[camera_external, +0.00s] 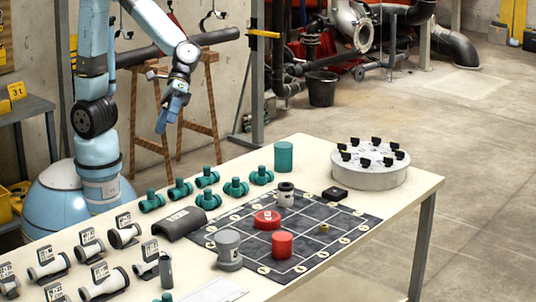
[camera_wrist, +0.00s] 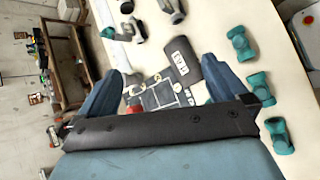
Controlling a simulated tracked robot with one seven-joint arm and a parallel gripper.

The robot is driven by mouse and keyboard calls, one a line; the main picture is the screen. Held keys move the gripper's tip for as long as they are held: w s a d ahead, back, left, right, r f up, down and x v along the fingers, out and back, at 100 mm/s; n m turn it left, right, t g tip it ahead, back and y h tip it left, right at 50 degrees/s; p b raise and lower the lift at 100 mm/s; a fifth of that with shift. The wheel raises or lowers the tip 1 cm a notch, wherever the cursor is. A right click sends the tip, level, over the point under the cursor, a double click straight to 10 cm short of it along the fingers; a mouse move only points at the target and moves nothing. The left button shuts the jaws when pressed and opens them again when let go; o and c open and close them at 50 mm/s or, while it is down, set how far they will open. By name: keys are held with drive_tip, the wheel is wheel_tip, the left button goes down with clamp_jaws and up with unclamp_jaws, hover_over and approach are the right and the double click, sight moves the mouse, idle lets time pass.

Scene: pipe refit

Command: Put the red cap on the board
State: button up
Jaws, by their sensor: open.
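The board (camera_external: 304,264) is a dark mat with a white grid on the table; part of it shows in the wrist view (camera_wrist: 160,93). Two red pieces stand on it: a low, flanged red piece with a pale top (camera_external: 267,220) and a plain red cylinder (camera_external: 282,244). I cannot tell for sure which is the red cap. My gripper (camera_external: 163,124) hangs in the air beyond the table's far left side, well away from the board. It is open, with its two fingers apart in the wrist view (camera_wrist: 163,70) and nothing seen between them.
The board also bears a grey flanged piece (camera_external: 228,250), a white and dark ring (camera_external: 286,195) and a small yellowish piece (camera_external: 324,227). Around it stand green tees (camera_external: 236,187), a dark half-pipe (camera_external: 181,224), a green cylinder (camera_external: 283,157), tagged white pipes (camera_external: 103,281) and a round grey stand (camera_external: 370,179).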

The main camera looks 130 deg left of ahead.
drive_tip(key=s+a+r+m+y, duration=0.1)
drive_tip(key=s+r+m+y, duration=0.1)
drive_tip(key=s, duration=0.5)
drive_tip(key=s+r+m+t+y, duration=0.1)
drive_tip(key=s+r+m+y, duration=0.2)
drive_tip(key=s+m, duration=0.3)
drive_tip(key=s+a+r+m+t+y, duration=0.1)
drive_tip(key=s+r+m+y, duration=0.2)
drive_tip(key=s, duration=0.5)
drive_tip(key=shift+s+a+r+m, duration=0.3)
drive_tip(key=shift+m, duration=0.5)
